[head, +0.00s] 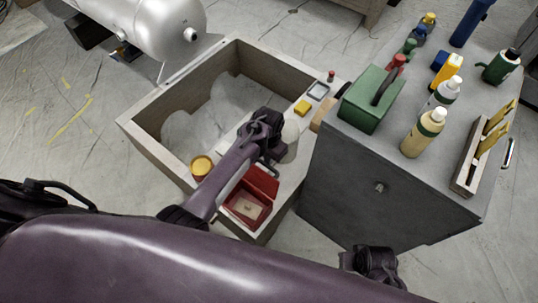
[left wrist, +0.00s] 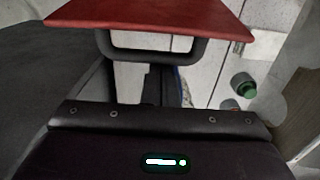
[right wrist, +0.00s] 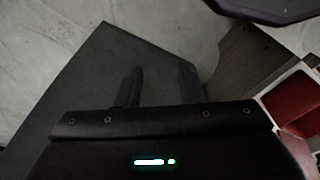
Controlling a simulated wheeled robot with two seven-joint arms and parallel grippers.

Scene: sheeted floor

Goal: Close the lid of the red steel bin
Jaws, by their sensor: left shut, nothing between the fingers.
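The red steel bin (head: 247,208) stands on a ledge at the near corner of the wooden box. Its lid (head: 262,181) is raised at the bin's far side, and the inside shows a pale item. My left gripper (head: 269,160) is shut and empty, just beyond the raised lid. In the left wrist view the red lid (left wrist: 150,13) fills the top, with a dark U-shaped bar below it, close to the fingers; I cannot tell whether they touch. My right gripper (right wrist: 160,88) is open and empty over a dark surface. The red bin (right wrist: 293,106) shows at that view's right edge.
A yellow-lidded jar (head: 202,167) stands left of the bin. The grey cabinet (head: 365,190) to the right carries a green toolbox (head: 370,105), bottles (head: 424,132) and a wooden tray (head: 466,175). A white tank (head: 150,25) lies at the back left.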

